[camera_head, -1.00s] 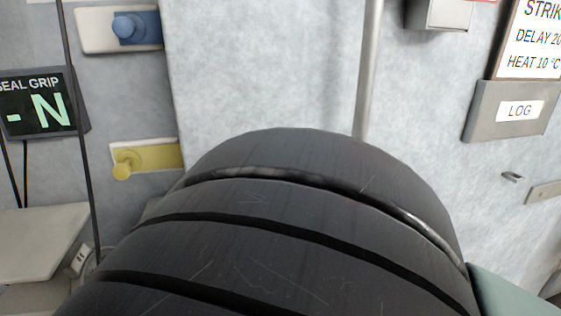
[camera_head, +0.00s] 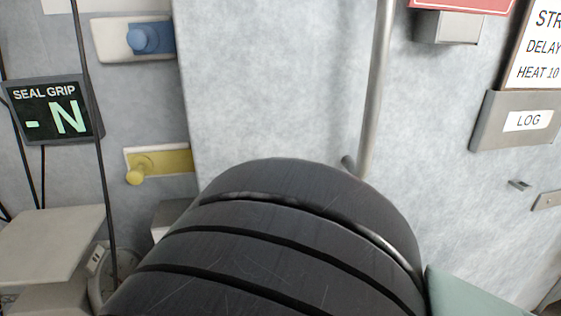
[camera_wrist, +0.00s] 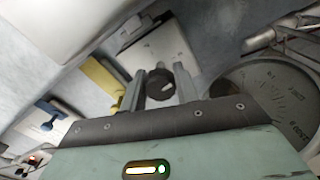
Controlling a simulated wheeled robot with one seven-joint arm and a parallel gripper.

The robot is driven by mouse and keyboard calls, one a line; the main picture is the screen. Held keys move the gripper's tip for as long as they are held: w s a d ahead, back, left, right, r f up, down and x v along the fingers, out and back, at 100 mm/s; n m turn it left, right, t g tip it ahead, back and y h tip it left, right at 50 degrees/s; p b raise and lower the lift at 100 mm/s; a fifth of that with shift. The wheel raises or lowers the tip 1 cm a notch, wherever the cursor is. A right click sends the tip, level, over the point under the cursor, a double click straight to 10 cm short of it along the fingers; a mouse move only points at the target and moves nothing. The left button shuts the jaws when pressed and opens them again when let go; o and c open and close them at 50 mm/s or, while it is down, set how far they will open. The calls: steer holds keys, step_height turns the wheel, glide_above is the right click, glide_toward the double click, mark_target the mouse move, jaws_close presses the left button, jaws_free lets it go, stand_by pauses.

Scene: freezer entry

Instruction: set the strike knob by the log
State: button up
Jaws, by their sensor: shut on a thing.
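In the wrist view a dark round knob (camera_wrist: 161,85) with a small white mark sits between the fingers of my gripper (camera_wrist: 158,73), in front of a pale plate (camera_wrist: 163,48). My gripper is shut on this knob. In the head view my gripper and the knob are hidden behind the large dark ribbed part of my arm. The log is a sheet (camera_head: 538,48) at the upper right, cut off by the frame edge, with lines starting "STR", "DELAY" and "HEAT 10". A grey holder (camera_head: 489,128) labelled LOG is below it.
A blue knob (camera_head: 146,39) and a yellow knob (camera_head: 138,172) are on wall plates at left. A display (camera_head: 52,110) reads "SEAL GRIP - N". A vertical metal bar (camera_head: 377,85) runs along the pale panel. A round dark item (camera_wrist: 275,100) lies right of my gripper in the wrist view.

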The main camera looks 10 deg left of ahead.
steer(key=n+p, duration=0.1)
steer(key=n, duration=0.3)
steer(key=shift+r+n, duration=0.15)
steer(key=shift+n, duration=0.25)
steer(key=n+p, duration=0.1)
steer(key=n, duration=0.2)
steer(key=shift+n, duration=0.3)
steer(key=n+p, duration=0.1)
steer(key=n, duration=0.3)
steer(key=shift+s+p, duration=0.1)
steer(key=shift+p, duration=0.25)
steer(key=shift+n+p, duration=0.35)
steer(key=shift+n, duration=1.55)
steer(key=o, duration=1)
steer(key=shift+c, duration=0.2)
